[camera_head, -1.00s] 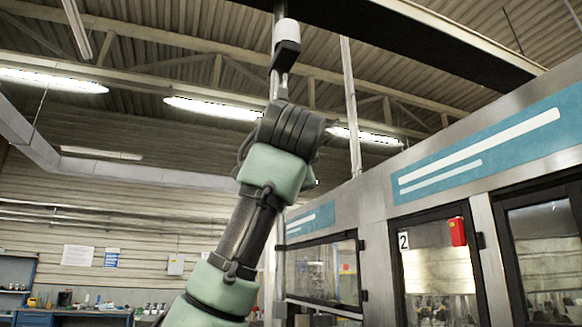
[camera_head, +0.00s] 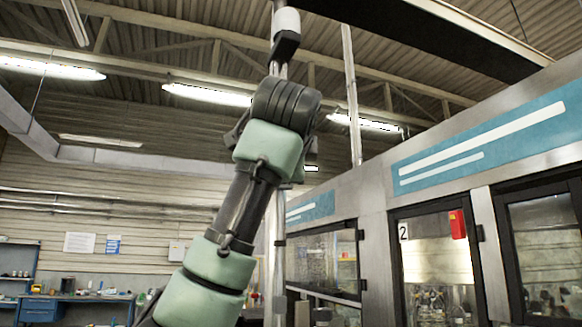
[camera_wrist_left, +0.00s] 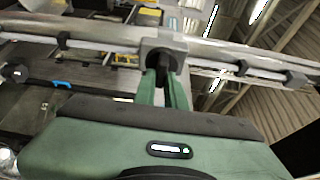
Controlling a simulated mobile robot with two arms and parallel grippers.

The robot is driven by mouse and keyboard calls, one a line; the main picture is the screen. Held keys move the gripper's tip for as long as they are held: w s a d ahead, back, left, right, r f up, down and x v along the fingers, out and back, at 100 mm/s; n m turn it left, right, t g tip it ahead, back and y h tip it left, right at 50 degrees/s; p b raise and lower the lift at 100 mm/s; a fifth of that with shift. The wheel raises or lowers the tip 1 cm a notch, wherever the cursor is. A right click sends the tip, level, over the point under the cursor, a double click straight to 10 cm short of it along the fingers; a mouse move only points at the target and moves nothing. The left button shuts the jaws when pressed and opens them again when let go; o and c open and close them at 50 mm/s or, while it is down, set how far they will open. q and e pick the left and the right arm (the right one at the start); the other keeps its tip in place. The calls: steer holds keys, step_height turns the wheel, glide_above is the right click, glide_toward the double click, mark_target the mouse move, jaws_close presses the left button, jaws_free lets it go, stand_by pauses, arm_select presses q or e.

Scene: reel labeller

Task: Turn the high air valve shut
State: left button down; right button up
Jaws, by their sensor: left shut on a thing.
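The high air valve shows in the left wrist view as a grey metal body (camera_wrist_left: 164,46) on a pipe, with a dark handle (camera_wrist_left: 166,62) facing me. My left gripper (camera_wrist_left: 166,78) has its two green fingers shut on that handle, one on each side. In the head view my left arm reaches up from the bottom, and its wrist hides the valve and the fingers. The handle's exact angle is hard to tell. My right gripper is in neither view.
A vertical pipe (camera_head: 280,255) runs behind my arm, with a white and black fitting (camera_head: 286,22) above my wrist. The machine cabinet (camera_head: 372,240) stands close on the right. A blue workbench (camera_head: 70,298) is far off at the left.

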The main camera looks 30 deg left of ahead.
arm_select(q)
steer(key=c, duration=1.5)
jaws_free()
steer(key=shift+o, duration=0.2)
steer(key=b+v, duration=0.3)
steer(key=v, duration=0.4)
steer(key=shift+s+d+b, duration=0.2)
steer(key=shift+s+b, duration=0.1)
steer(key=shift+s, duration=0.05)
